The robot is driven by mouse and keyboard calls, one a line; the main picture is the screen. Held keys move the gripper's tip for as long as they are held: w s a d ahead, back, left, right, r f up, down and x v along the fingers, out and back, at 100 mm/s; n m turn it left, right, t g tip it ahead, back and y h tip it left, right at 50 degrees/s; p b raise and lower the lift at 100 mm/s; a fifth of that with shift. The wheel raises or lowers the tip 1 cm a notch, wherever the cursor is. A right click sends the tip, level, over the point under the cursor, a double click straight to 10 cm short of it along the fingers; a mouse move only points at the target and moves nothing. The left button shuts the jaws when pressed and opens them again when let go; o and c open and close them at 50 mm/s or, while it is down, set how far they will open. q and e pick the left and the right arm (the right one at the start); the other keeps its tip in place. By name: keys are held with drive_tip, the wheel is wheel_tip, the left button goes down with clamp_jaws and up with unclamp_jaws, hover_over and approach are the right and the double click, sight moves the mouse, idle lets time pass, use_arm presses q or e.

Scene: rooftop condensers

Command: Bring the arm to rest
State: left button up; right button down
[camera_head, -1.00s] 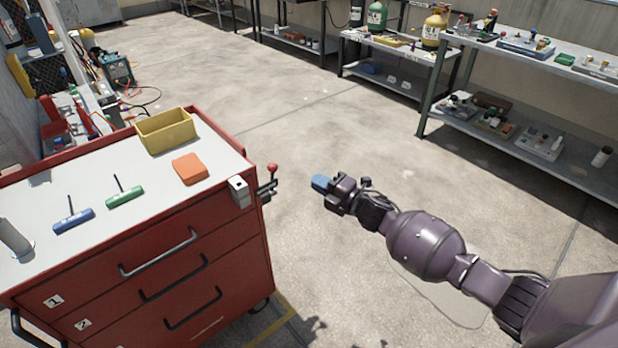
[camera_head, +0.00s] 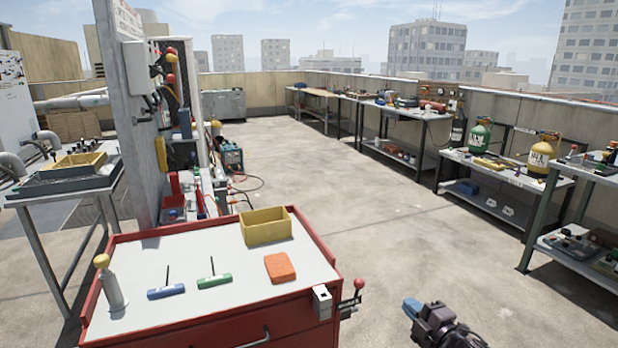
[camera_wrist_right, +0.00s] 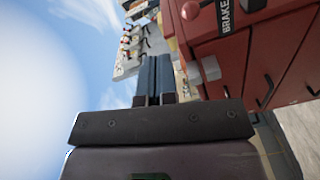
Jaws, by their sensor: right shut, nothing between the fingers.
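My right gripper (camera_head: 412,307) shows at the bottom of the head view, to the right of the red tool cart (camera_head: 290,320) and apart from it. Its blue fingers are together with nothing between them. In the right wrist view the shut fingers (camera_wrist_right: 153,75) point toward the shelves, with the red cart (camera_wrist_right: 240,55) close by at the right. My left gripper is in neither view.
On the cart top are a yellow bin (camera_head: 267,232), an orange block (camera_head: 280,268), a blue T-handle tool (camera_head: 165,291), a green one (camera_head: 214,281) and a yellow-topped cylinder (camera_head: 112,285). A red-knobbed lever (camera_head: 352,297) sticks out from its right side. Open floor (camera_head: 380,235) lies beyond.

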drive_tip(key=s+f+m+g+h, duration=0.1)
drive_tip(key=s+f+m, duration=0.3)
drive_tip(key=s, duration=0.8)
drive_tip(key=s+d+f+m+g+h, duration=0.1)
drive_tip(key=s+f+m+h, duration=0.3)
drive_tip(key=s+m, duration=0.4)
drive_tip(key=s+f+m+g+h, duration=0.2)
drive_tip(key=s+f+m, duration=0.3)
drive_tip(key=s, duration=1.1)
drive_tip(key=shift+s+d+f+m+g+h, duration=0.3)
drive_tip(key=shift+m+g, duration=0.3)
drive_tip(key=shift+m, duration=0.3)
